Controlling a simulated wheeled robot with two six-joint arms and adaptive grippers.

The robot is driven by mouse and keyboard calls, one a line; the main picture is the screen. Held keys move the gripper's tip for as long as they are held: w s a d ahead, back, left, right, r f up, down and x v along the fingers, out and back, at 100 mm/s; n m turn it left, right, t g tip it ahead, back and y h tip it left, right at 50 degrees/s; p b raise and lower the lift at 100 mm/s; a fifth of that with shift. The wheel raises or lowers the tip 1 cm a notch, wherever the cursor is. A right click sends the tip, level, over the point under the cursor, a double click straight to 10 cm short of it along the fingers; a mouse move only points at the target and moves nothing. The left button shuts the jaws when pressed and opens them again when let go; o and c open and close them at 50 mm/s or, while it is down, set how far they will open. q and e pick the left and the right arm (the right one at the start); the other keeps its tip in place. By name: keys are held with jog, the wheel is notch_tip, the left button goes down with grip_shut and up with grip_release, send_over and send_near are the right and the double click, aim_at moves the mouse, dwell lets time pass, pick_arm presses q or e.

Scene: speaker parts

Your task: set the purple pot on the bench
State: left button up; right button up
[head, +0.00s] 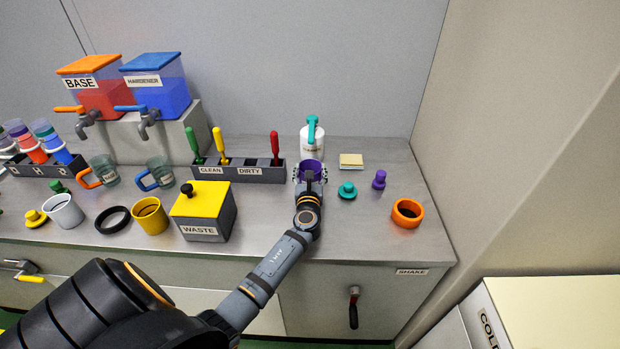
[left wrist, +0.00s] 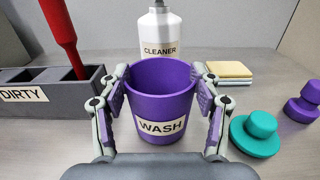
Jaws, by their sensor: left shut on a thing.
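The purple pot (left wrist: 160,105), labelled WASH, stands upright between the fingers of my left gripper (left wrist: 161,105) in the left wrist view. The fingers are shut on its two sides. In the head view only part of the purple pot (head: 311,166) shows, behind my left gripper (head: 310,175). The pot is over the metal bench (head: 345,235), in front of the white cleaner bottle. I cannot tell whether its bottom touches the bench. My right gripper is not in view.
A cleaner bottle (head: 312,138) stands just behind the pot. A tool rack (head: 250,172) and yellow-topped waste box (head: 204,210) are to the left. The front-right bench is clear.

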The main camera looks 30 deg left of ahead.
pick_arm(q)
jog(key=shift+x, duration=1.35)
jog(key=shift+f+b, duration=0.4)
jog(key=shift+b, duration=0.05)
jog(key=o, duration=1.2)
